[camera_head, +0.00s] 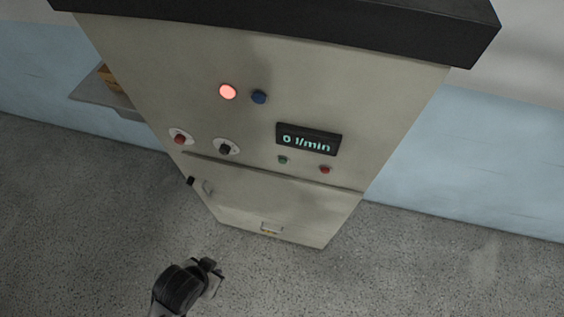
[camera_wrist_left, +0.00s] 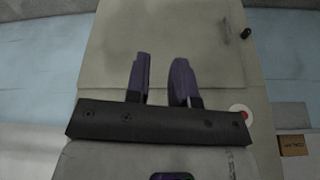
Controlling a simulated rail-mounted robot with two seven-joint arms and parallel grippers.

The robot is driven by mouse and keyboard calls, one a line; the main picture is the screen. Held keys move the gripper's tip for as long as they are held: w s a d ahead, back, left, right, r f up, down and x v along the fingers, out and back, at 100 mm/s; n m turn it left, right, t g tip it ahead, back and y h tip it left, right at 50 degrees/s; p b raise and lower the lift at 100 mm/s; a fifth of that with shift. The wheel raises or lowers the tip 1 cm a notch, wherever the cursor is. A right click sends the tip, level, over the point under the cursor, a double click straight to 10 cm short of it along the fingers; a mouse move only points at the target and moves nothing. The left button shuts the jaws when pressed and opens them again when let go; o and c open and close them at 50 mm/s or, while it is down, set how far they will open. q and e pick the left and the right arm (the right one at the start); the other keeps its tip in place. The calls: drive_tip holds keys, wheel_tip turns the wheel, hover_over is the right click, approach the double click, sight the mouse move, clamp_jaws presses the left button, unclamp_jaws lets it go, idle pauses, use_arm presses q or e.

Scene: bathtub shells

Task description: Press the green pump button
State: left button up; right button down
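The small green pump button (camera_head: 283,160) is on the front of a beige cabinet (camera_head: 350,85), below the left part of a dark display (camera_head: 308,139) reading "0 l/min". My left gripper (camera_head: 212,268) is low at the bottom of the head view, below and left of the button and well apart from it. In the left wrist view the fingers of my left gripper (camera_wrist_left: 161,82) are apart with nothing between them. I cannot make out the green button in that view. My right gripper is in neither view.
A red button (camera_head: 325,170) sits right of the green one. A red knob (camera_head: 180,138), a black selector (camera_head: 226,148), a lit red lamp (camera_head: 228,92) and a blue lamp (camera_head: 259,97) share the panel. A shelf (camera_head: 100,93) stands left. The right-hand floor is clear.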

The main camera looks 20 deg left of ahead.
use_arm(q)
clamp_jaws()
idle(1.1)
